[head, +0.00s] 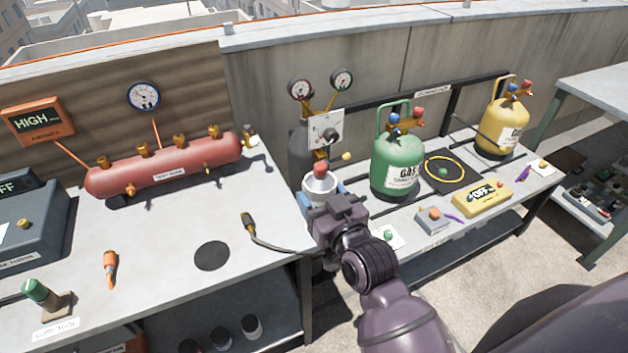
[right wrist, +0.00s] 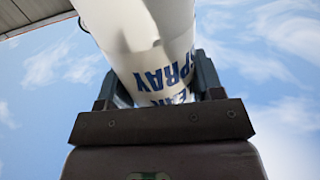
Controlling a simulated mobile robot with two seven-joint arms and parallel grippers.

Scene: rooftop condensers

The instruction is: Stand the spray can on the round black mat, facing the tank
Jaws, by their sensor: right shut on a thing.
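The spray can (head: 318,185) has a white body and a red top. My right gripper (head: 335,207) is shut on it and holds it up near the right end of the left bench. In the right wrist view the white can (right wrist: 145,40) with blue "SPRAY" lettering sits between the fingers. The round black mat (head: 212,256) lies bare on the bench, left of and nearer than the can. The red tank (head: 165,167) lies horizontally at the back of this bench. My left gripper is not in view.
A black probe with a cable (head: 248,224) lies between mat and can. An orange-handled tool (head: 110,268) and a green-topped item (head: 42,292) lie to the left. Green (head: 398,160) and yellow (head: 500,128) gas cylinders stand on the right bench. Bench around the mat is mostly clear.

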